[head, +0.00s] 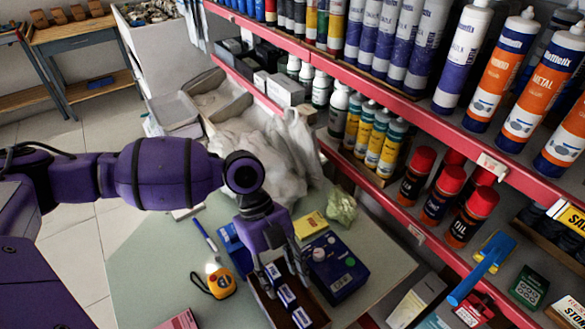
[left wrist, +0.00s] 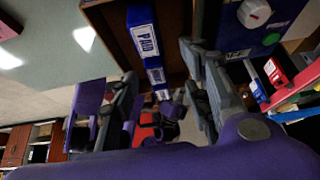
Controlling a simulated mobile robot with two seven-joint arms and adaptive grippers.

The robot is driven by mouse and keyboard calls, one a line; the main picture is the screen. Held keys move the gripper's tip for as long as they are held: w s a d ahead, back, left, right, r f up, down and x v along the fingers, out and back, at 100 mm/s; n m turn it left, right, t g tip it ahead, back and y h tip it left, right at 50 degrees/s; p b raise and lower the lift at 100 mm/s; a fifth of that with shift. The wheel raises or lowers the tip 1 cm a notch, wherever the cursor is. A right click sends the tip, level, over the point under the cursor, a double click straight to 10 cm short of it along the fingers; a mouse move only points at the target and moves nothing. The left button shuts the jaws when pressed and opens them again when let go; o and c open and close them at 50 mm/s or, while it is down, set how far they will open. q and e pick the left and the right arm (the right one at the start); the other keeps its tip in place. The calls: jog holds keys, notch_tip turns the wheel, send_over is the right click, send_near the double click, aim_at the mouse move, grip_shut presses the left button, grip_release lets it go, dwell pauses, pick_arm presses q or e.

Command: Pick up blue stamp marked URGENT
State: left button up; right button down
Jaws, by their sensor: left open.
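A wooden tray (head: 262,301) on the table holds a row of blue-and-white stamps. In the head view the stamps are a far one (head: 272,271), a middle one (head: 287,296) and a near one (head: 301,317). In the left wrist view one blue stamp (left wrist: 144,40) reads PAID; a second blue stamp (left wrist: 156,76) lies below it, its label too small to read. I cannot tell which stamp is marked URGENT. My left gripper (head: 279,264) is open at the far end of the tray, its fingers (left wrist: 162,92) on either side of the row. My right gripper is out of view.
A dark blue box (head: 338,277) with round knobs stands close right of the tray. A yellow box (head: 311,226) is behind it. A tape measure (head: 220,282) and a blue marker (head: 204,237) lie left. Red-edged shelves (head: 405,218) with bottles rise at right.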

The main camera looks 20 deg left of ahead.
aim_at(285, 290)
pick_arm(q)
jog(key=x, duration=0.3)
jog(key=shift+s+f+p, duration=0.3)
jog(key=shift+s, duration=0.1)
jog(key=shift+s+d+f, duration=0.15)
jog(key=shift+d+f, duration=0.05)
jog(key=shift+f, duration=0.35)
grip_shut()
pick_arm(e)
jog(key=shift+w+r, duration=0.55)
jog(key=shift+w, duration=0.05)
pick_arm(q)
jog(key=shift+r, duration=0.1)
